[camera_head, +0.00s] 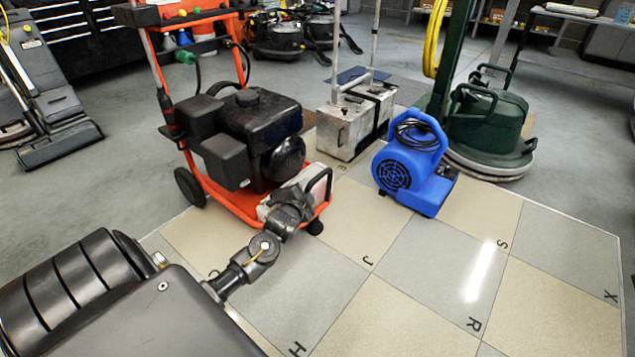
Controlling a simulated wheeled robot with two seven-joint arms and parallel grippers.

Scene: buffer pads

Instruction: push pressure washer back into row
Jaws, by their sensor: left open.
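The pressure washer (254,126) has an orange frame, a black engine and a tall handle. It stands upright left of centre, its front foot on the lettered tiles and its left wheel (189,187) near the tiles' left edge. My left gripper (300,194) is open at the washer's low front, by the pale pump part and the orange front bar. It overlaps them in the picture; I cannot tell whether it touches. The arm and gripper hide part of the washer's lower front. My right gripper is not in view.
A metal box machine (344,126), a blue blower (411,166) and a green floor machine (487,128) stand to the washer's right. A grey upright machine (55,105) is at far left. The checkered tiles (385,300) in front are clear.

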